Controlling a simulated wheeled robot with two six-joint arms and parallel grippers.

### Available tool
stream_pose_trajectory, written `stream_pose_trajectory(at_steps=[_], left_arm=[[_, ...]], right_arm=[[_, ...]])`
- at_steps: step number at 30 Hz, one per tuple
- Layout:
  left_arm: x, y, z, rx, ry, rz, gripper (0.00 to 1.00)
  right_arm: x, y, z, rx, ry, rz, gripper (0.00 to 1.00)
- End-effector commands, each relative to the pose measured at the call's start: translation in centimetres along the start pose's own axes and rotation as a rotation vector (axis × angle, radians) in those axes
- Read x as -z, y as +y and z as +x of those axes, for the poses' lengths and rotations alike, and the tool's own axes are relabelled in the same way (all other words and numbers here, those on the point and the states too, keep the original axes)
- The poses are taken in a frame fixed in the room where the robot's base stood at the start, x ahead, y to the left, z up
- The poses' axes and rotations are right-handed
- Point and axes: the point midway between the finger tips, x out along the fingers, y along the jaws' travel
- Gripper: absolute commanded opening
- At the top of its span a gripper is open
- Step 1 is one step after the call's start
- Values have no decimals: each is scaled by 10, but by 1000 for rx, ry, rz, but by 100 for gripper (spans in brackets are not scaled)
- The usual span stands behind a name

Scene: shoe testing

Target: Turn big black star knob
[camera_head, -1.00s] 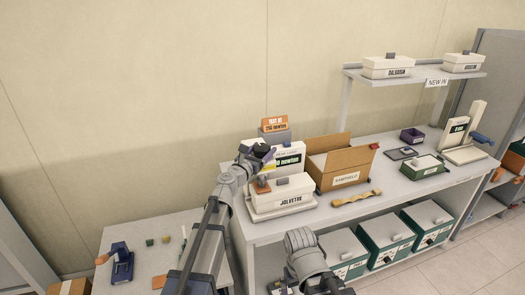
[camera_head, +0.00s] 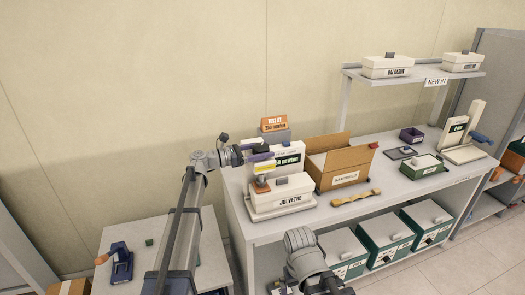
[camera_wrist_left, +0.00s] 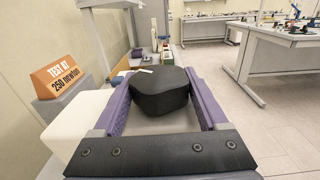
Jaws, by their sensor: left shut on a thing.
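The big black knob (camera_wrist_left: 163,95) fills the middle of the left wrist view, between the two purple fingers of my left gripper (camera_wrist_left: 163,85). The gripper is shut on its sides. In the head view my left gripper (camera_head: 266,162) reaches in level from the left in front of the white tester (camera_head: 291,150). The knob cannot be made out clearly there. The tester's dark display shows green text ending in "50 newton", its start hidden by the gripper. My right gripper is not in view; only its arm shows at the bottom.
An orange sign (camera_head: 274,123) reads "TEST AT 250 newton". An open cardboard box (camera_head: 343,181) is to the right, with a wooden piece (camera_head: 356,198) in front.

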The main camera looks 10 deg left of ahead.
Motion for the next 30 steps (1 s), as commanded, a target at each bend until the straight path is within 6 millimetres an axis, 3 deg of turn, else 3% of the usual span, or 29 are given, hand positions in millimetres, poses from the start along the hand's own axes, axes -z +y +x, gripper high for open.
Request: stream_pose_trajectory(at_steps=[1, 15, 30], left_arm=[[0, 6, 1, 42, 0, 0, 20], [0, 1, 1, 352, 0, 0, 20], [0, -2, 0, 437, -1, 0, 20]], right_arm=[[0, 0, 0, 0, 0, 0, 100], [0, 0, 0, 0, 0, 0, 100], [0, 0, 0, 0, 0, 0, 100]])
